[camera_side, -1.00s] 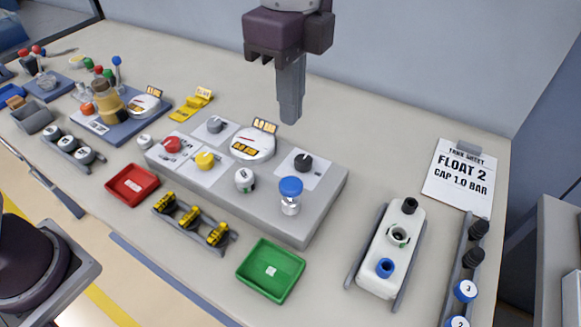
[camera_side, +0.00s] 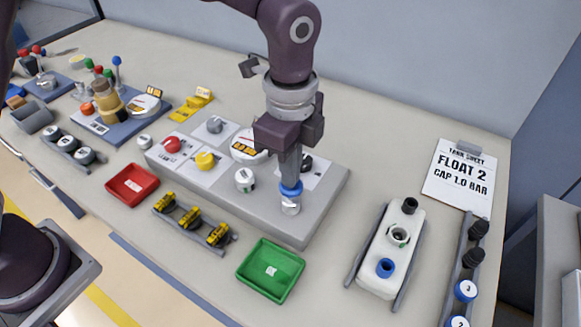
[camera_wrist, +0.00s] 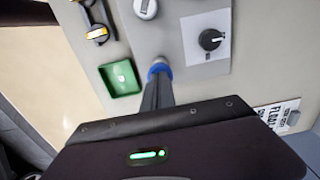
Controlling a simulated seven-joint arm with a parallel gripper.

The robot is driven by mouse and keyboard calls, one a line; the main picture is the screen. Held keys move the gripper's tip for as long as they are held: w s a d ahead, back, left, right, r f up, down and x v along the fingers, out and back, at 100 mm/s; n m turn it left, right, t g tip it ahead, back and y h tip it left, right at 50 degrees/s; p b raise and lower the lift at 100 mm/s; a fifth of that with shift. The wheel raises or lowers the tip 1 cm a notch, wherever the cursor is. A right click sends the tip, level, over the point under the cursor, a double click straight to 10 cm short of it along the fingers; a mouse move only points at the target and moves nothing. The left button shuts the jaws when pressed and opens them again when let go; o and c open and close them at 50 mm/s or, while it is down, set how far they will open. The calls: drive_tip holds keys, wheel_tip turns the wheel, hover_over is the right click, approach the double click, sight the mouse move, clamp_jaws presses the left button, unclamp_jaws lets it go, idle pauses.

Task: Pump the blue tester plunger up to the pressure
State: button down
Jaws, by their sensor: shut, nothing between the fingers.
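The blue tester plunger (camera_side: 291,190) stands on a silver post at the near right corner of the grey tester block (camera_side: 318,212). My gripper (camera_side: 291,181) is shut and points straight down, its fingertips at the top of the plunger cap. In the wrist view, the blue cap (camera_wrist: 160,69) shows just beyond the shut fingertips (camera_wrist: 160,78). The round white gauge (camera_side: 243,146) with its orange display is partly hidden behind my gripper, and its reading cannot be made out.
A sheet (camera_side: 458,178) reads "FLOAT 2, CAP 1.0 BAR". A black knob (camera_side: 307,163) is partly hidden behind my fingers. A white tank (camera_side: 391,250), a green tray (camera_side: 270,271) and a red tray (camera_side: 131,185) stand around the block. Bare table lies between block and tank.

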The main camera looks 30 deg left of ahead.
drive_tip(key=shift+f, duration=1.45)
drive_tip(key=shift+s, duration=0.1)
wheel_tip(320, 180, up, 14)
drive_tip(key=shift+r, duration=0.25)
idle(0.6)
wheel_tip(320, 180, down, 12)
drive_tip(key=shift+r, duration=0.2)
idle(0.8)
